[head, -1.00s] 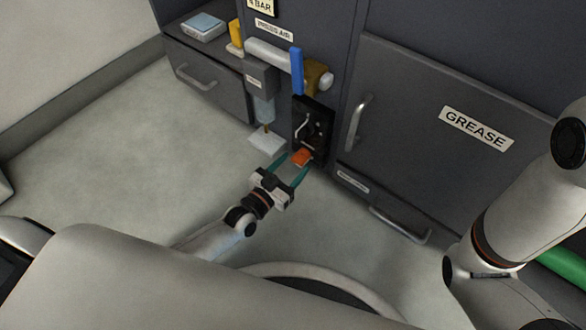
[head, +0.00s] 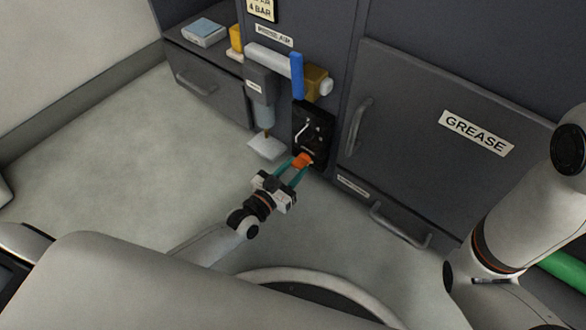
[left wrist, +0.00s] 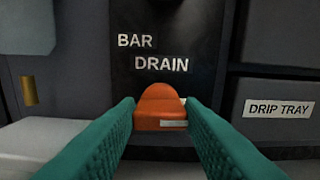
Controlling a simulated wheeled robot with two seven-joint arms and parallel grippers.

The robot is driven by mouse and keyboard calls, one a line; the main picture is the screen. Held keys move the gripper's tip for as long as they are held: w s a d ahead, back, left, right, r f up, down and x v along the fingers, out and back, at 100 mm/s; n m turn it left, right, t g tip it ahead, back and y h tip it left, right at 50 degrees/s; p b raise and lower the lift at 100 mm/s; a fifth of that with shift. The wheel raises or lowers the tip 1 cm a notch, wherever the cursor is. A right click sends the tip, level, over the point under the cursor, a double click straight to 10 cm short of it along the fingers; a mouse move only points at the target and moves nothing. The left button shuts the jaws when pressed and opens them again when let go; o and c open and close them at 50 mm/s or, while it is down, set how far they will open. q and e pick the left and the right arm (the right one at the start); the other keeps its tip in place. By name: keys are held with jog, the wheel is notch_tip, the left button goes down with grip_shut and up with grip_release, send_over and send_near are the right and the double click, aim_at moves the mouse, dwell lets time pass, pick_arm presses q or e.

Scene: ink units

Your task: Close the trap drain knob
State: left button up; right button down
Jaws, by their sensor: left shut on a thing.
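The orange drain knob (head: 302,160) sits low on the black panel (head: 317,127) of the dark cabinet. It also shows in the left wrist view (left wrist: 160,108), below the words BAR DRAIN. My left gripper (head: 292,168) is shut on the knob, with one green finger on each side of it. In the left wrist view the left gripper's fingertips (left wrist: 160,112) lie close against the knob's sides. My right arm shows at the right of the head view, but its gripper is out of view.
A blue lever (head: 297,75) on the air pipe and a filter unit with a bowl (head: 263,112) stand above and left. A white tray (head: 266,148) lies below the bowl. A grey cabinet labelled GREASE (head: 440,170) stands right. The floor at left is clear.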

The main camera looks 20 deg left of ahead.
pick_arm(q)
jog(key=shift+r+n+p, duration=0.1)
jog(key=shift+n+p, duration=0.35)
jog(key=shift+n, duration=0.45)
jog(key=n, duration=0.2)
jog(key=shift+n+p, duration=0.3)
jog(key=shift+p, duration=0.1)
jog(key=n, duration=0.2)
jog(key=shift+a+n, duration=0.1)
jog(key=shift+n, duration=0.3)
jog(key=n, duration=0.2)
jog(key=shift+f+n, duration=0.2)
jog(key=shift+n, duration=0.2)
jog(key=n, duration=0.3)
jog(key=shift+f+n, duration=0.1)
jog(key=shift+n, duration=2)
jog(key=o, duration=1)
jog(key=shift+a, duration=0.1)
